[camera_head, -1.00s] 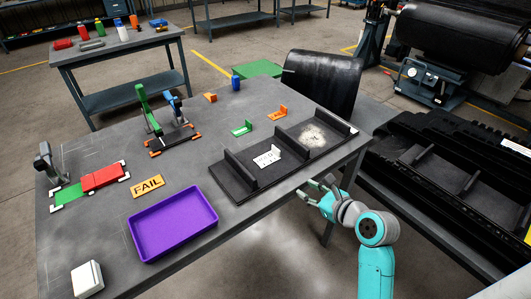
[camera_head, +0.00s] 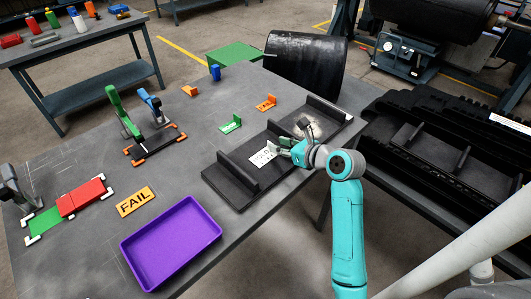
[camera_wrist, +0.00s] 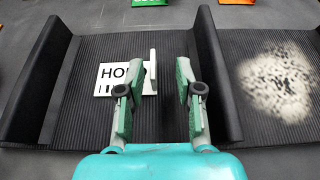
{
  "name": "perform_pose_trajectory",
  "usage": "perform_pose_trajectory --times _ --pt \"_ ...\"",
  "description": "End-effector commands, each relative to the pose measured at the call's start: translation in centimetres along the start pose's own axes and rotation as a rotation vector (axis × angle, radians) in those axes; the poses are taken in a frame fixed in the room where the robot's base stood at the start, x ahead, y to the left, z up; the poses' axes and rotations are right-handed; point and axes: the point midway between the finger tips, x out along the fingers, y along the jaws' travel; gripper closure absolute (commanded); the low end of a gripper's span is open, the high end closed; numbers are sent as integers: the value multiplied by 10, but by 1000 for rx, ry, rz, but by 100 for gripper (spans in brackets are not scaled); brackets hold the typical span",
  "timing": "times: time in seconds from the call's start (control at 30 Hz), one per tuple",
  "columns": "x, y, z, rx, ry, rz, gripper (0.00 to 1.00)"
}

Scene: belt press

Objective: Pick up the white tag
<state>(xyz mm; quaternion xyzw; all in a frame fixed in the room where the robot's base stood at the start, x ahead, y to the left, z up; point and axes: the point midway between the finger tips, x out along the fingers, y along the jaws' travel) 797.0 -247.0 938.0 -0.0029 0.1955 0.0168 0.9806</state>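The white tag (camera_head: 263,155) lies on a black ribbed belt piece (camera_head: 222,187), between two raised black cleats. In the wrist view the white tag (camera_wrist: 110,78) shows black letters beginning "HO" and an upright white edge at its right. My gripper (camera_head: 291,147) is beside the tag's right side in the head view. In the wrist view my gripper (camera_wrist: 157,85) is open. Its left finger overlaps the tag's right part, and the space between the fingers shows bare belt. Whether the fingers touch the tag cannot be told.
Black cleats stand left (camera_wrist: 38,75) and right (camera_wrist: 213,70) of my fingers. A pale speckled patch (camera_wrist: 275,83) lies beyond the right one. A purple tray (camera_head: 128,243), a yellow FAIL sign (camera_head: 136,201), a green tag (camera_head: 230,124) and an orange tag (camera_head: 266,102) are on the table.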

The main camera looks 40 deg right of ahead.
Motion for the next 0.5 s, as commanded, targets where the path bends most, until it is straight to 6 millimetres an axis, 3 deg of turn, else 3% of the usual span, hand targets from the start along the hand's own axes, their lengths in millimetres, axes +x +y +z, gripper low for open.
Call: perform_pose_trajectory --times 0.17,0.5 --pt "10 2 1 -1 -1 1 65" --pt "52 8 1 -1 0 1 65"
